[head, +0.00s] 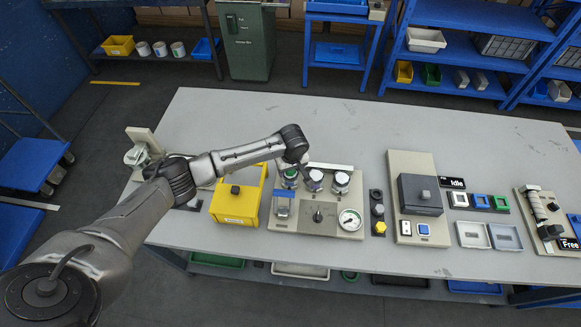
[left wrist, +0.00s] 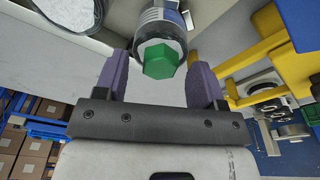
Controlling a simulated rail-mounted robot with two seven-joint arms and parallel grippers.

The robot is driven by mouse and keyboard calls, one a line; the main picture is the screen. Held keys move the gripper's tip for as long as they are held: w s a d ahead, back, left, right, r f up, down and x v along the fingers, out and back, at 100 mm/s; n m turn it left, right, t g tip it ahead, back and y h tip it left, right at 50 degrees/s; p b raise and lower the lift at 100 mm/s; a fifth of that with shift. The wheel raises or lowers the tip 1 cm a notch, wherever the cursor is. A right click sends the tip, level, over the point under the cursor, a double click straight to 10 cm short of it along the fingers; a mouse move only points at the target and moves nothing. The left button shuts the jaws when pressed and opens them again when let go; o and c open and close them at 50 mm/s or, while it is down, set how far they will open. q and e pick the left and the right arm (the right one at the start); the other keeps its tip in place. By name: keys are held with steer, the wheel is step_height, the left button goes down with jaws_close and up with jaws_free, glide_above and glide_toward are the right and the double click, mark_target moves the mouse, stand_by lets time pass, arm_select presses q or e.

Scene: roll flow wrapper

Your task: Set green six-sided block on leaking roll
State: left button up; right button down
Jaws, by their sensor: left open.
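The green six-sided block (left wrist: 160,62) shows in the left wrist view at the end of a grey-and-black cylinder with a white label (left wrist: 160,25). It looks seated on that end. In the head view the green top (head: 290,172) is on the leftmost of three short cylinders on a beige panel. No frame shows which one leaks. My left gripper (left wrist: 160,70) is open, its two purple-grey fingers apart on either side of the block, with gaps visible. My right gripper is not in view.
A yellow box (head: 235,212) stands left of the panel (head: 290,226). The panel carries a dial gauge (head: 350,220) and a black knob. A grey box unit (head: 420,195) and small trays (head: 473,235) stand to the right. The table's back (head: 300,115) is clear.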

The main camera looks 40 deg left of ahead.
arm_select(q)
step_height(320, 180, up, 14)
steer(key=d+p, duration=0.1)
steer(key=shift+s+d+f+p, duration=0.15)
steer(key=shift+s+d+p, duration=0.1)
steer(key=shift+s+p, duration=0.2)
